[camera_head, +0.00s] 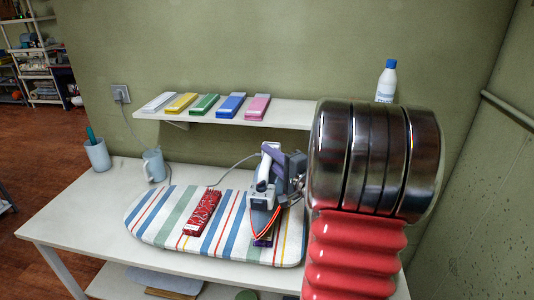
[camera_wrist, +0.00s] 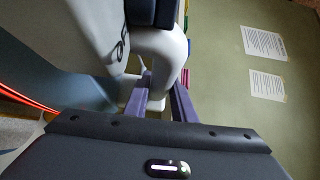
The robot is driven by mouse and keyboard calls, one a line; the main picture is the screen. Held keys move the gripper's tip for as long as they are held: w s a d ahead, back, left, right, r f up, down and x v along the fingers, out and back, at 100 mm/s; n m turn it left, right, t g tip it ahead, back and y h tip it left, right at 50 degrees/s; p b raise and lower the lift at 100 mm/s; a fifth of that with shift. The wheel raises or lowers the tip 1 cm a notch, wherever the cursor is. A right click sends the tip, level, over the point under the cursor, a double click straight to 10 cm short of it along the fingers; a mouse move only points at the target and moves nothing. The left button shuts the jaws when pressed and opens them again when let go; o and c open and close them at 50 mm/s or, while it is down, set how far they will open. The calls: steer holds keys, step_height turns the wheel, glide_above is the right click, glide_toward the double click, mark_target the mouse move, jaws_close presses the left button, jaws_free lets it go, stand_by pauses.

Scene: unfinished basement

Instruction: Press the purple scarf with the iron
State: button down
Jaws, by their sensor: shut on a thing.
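The iron (camera_head: 262,183) has a white and grey body and an orange-red line along its soleplate edge. It is over the right part of the striped ironing board (camera_head: 170,231), with its tip toward the front. My gripper (camera_head: 287,180) is shut on the iron's handle from the right. In the wrist view my gripper's fingers (camera_wrist: 161,98) close around the pale handle of the iron (camera_wrist: 75,35). I cannot tell whether the soleplate touches the scarf.
A folded red patterned cloth (camera_head: 201,212) lies left of the iron. A cord runs from the iron toward the wall socket (camera_head: 121,93). A jug (camera_head: 153,165) and a pen cup (camera_head: 98,155) stand at the left. A shelf (camera_head: 222,115) holds several coloured packs and a bottle (camera_head: 386,82).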

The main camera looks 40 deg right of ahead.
steer(key=shift+f, duration=1.4)
steer(key=shift+f, duration=0.65)
stand_by(1.6)
steer(key=shift+w+d, duration=0.6)
steer(key=shift+d, duration=0.2)
stand_by(1.0)
steer(key=shift+s+a, duration=0.5)
steer(key=shift+a, duration=0.2)
steer(key=shift+s+a, duration=0.5)
steer(key=shift+a, duration=0.15)
stand_by(1.2)
